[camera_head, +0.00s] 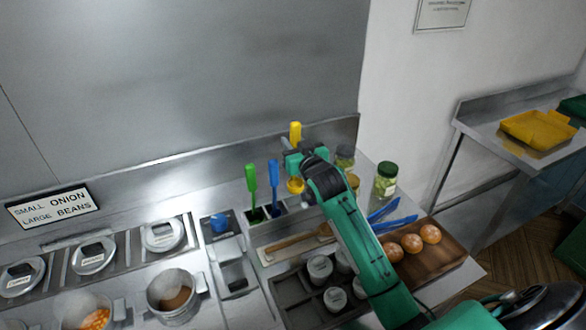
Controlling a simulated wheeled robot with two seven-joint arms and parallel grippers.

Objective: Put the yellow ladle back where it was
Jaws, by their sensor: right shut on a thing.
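The yellow ladle (295,131) is upright in my right gripper (296,160), which is shut on it. Its yellow handle stands up above the jaws and a yellow part shows just below them. A green ladle (251,180) and a blue ladle (273,177) stand upright to the left, in dark square wells in the steel counter. A dark well (293,204) shows below the yellow ladle, partly hidden by my arm. I cannot tell whether the ladle's lower end is inside it. My left gripper is out of view.
Jars (385,180) stand right of my gripper. Blue tongs (392,217) and a wooden board (440,255) with round brown items lie beyond my forearm. A wooden spoon (290,243) and lidded pots (320,268) lie in front. A steel wall rises behind.

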